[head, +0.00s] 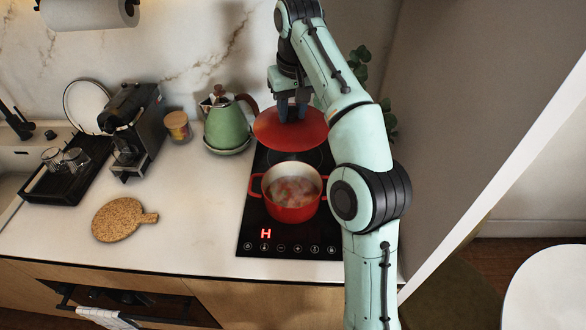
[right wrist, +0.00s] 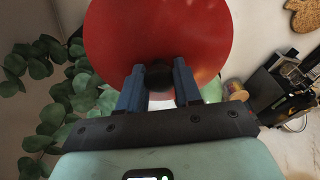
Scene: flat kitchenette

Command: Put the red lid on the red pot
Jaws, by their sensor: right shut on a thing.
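The red lid (head: 284,138) is held by my right gripper (head: 291,112) above the back part of the hob, behind the pot. In the right wrist view the gripper (right wrist: 159,85) has its two blue fingers around the dark knob (right wrist: 158,76) of the red lid (right wrist: 158,32). The red pot (head: 293,208) stands on the front burner, open at the top, with food and steam visible inside. The lid is apart from the pot. My left gripper is not in view.
The black hob (head: 262,231) shows a red "H". A green kettle (head: 227,128) stands left of the lid. A coffee machine (head: 133,130), a cork trivet (head: 119,219) and a black tray (head: 65,174) are further left. A leafy plant (right wrist: 60,95) is close to the gripper.

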